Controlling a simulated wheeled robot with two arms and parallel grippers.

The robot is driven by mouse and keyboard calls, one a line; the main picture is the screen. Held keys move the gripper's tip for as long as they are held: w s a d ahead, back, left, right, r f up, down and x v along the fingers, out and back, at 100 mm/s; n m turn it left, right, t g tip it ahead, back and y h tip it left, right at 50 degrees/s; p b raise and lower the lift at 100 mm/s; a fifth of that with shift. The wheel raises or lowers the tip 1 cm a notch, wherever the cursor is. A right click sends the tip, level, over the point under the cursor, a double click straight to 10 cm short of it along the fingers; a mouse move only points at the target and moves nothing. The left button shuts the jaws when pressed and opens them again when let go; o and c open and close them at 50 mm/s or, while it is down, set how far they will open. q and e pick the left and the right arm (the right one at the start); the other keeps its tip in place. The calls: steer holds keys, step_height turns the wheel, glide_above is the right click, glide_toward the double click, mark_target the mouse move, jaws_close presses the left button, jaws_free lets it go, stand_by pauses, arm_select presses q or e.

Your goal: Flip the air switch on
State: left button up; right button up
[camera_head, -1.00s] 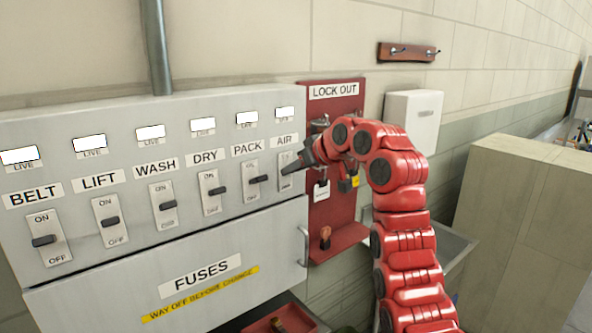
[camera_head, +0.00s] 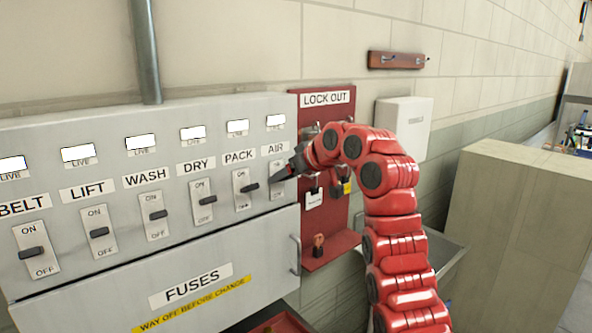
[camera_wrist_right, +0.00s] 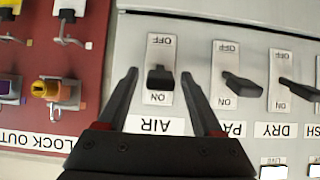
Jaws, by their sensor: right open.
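The AIR switch (camera_head: 278,167) is the rightmost in the row on the grey panel, partly hidden by my right gripper in the head view. In the wrist view, which shows the panel upside down, its black lever (camera_wrist_right: 160,79) stands out from a pale plate marked ON below and OFF above. The lever appears nearer the ON mark. My right gripper (camera_wrist_right: 158,74) is open, with one finger on each side of the lever and visible gaps. In the head view the gripper (camera_head: 286,172) is at the AIR plate. My left gripper is out of view.
The PACK switch (camera_head: 246,189) is close on the left, with several more switches beyond. The red LOCK OUT board (camera_head: 328,225) with hanging padlocks is close on the right. Below is the FUSES cover (camera_head: 200,275). A large beige box (camera_head: 515,225) stands at the right.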

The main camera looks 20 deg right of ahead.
steer(key=b+v, duration=0.2)
steer(key=v, duration=1.5)
steer(key=shift+r, duration=0.15)
